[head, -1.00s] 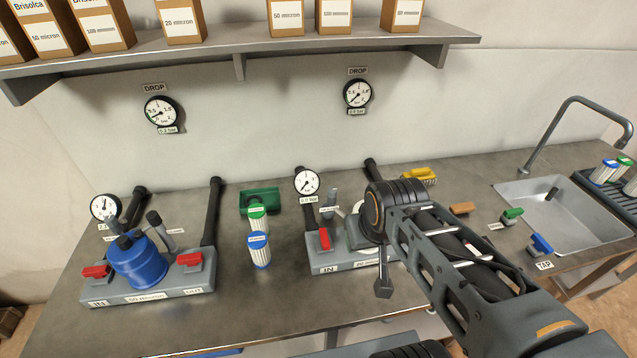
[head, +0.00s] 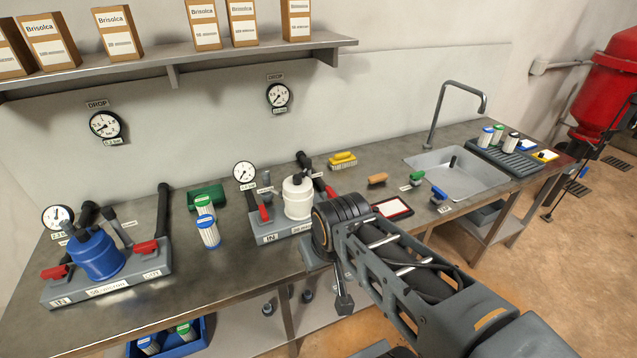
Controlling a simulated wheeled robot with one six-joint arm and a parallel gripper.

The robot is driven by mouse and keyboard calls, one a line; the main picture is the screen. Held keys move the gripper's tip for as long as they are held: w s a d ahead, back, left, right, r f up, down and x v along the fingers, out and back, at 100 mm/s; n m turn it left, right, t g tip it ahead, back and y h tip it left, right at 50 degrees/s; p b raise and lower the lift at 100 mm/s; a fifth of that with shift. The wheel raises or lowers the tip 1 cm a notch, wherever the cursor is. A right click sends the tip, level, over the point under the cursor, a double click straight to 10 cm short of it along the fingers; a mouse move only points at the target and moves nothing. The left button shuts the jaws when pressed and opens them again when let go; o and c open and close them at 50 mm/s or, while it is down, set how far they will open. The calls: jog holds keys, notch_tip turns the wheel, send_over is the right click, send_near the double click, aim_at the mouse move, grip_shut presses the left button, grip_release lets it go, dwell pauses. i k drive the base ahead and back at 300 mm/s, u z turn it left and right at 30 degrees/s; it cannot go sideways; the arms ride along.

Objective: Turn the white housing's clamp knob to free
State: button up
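The white housing (head: 297,199) stands upright on a grey base labelled IN, centre of the bench in the head view. A small dark part shows on top of its lid; I cannot tell which way its clamp knob points. Red valve handles (head: 265,213) sit on either side of it. My arm crosses from the lower right, and its dark joint is in front of the base's right part. A narrow dark end of my gripper (head: 343,302) hangs below that joint, in front of the bench edge, apart from the housing. Its fingers cannot be made out.
A blue housing (head: 97,254) with red handles stands at left. Filter cartridges (head: 208,233) and a green tray (head: 206,194) lie between the housings. A framed tablet (head: 392,208), yellow brush (head: 343,160) and sink (head: 455,175) are right. A shelf (head: 190,66) with boxes hangs above.

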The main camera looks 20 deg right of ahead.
aim_at(308, 163)
jog(key=u, duration=0.1)
jog(key=k, duration=0.2)
jog(key=z, duration=1.2)
jog(key=i, duration=0.75)
jog(key=u, duration=1.5)
